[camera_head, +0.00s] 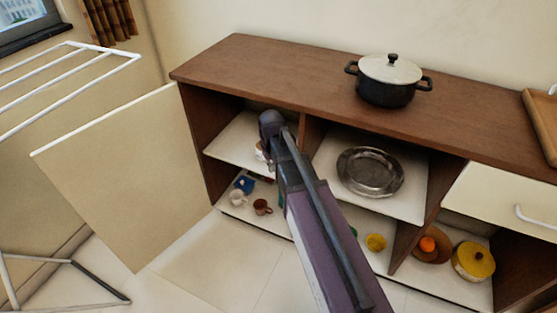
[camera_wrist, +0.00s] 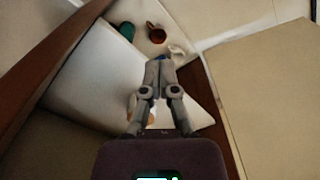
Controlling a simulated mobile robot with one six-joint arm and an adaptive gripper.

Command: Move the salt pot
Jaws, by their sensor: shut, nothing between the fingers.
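A small whitish pot (camera_head: 259,151), possibly the salt pot, shows beside my arm in the upper left compartment of the cabinet. In the wrist view a white and orange-brown thing (camera_wrist: 141,106), likely the same pot, is partly hidden behind my gripper (camera_wrist: 160,62). My gripper is shut and empty, its fingertips together. I cannot tell whether a finger touches the pot. In the head view my arm reaches into the left of the cabinet, and the fingers cannot be made out.
A metal plate (camera_head: 370,172) lies in the middle compartment. A dark pot (camera_head: 388,80) stands on the top. An open door panel (camera_head: 127,175) is at left.

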